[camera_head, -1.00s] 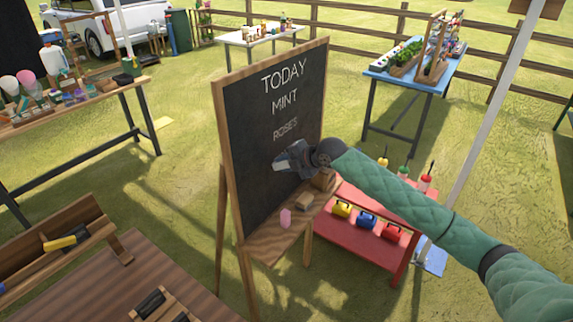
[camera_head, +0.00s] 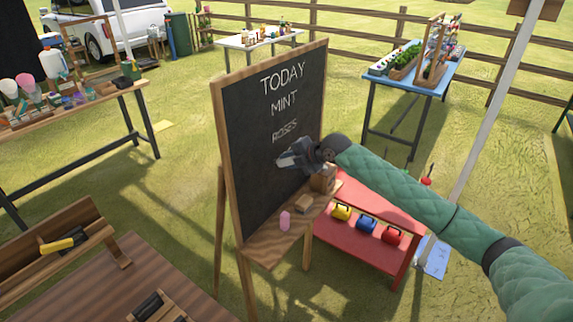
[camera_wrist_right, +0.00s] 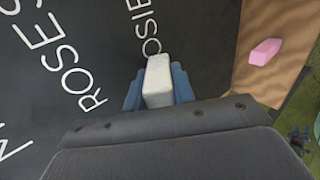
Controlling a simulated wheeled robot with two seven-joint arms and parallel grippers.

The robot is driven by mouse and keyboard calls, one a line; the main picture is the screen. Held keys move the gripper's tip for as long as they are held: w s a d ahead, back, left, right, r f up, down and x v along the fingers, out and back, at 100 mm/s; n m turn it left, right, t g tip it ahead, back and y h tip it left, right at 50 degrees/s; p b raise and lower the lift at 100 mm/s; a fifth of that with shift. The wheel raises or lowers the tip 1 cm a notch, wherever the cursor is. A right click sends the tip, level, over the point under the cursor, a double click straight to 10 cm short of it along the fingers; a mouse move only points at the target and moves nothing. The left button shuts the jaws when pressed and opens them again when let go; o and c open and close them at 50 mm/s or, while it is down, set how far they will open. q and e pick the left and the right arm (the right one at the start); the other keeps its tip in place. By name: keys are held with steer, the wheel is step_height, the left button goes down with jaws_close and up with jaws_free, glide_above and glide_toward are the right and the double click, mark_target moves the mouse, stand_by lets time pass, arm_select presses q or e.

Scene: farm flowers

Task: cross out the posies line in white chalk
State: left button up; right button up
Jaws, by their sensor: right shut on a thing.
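The framed blackboard (camera_head: 262,165) stands on an easel, with TODAY, MINT and ROSES lettered in white. In the head view my right gripper (camera_head: 291,158) and forearm cover the area below ROSES. The right wrist view shows the gripper's blue fingertips (camera_wrist_right: 158,88) shut on a pale white chalk (camera_wrist_right: 158,80). The chalk's far end is just below the partly hidden posies line (camera_wrist_right: 149,38), where letters OSIE show. I cannot tell whether it touches the board. The ROSES line (camera_wrist_right: 72,75) is beside it. My left gripper is out of view.
A red bench (camera_head: 345,246) stands close behind, with several coloured items.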

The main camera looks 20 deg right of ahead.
steer(key=shift+w+d+b, duration=3.25)
steer(key=shift+w+d, duration=0.75)
steer(key=shift+d, duration=1.05)
steer(key=s+a+p, duration=0.1)
steer(key=s+a, duration=0.3)
steer(key=a, duration=0.1)
steer(key=shift+s+a, duration=0.1)
steer(key=shift+a, duration=0.1)
steer(key=shift+s+a+p, duration=0.5)
steer(key=shift+s+a, duration=0.45)
steer(key=shift+a, duration=0.25)
steer(key=shift+s+a+p, duration=0.45)
steer(key=shift+s+a, duration=0.55)
steer(key=shift+a, duration=0.25)
steer(key=shift+s+a+p, duration=0.5)
steer(key=shift+s+a, duration=0.45)
steer(key=shift+a, duration=0.25)
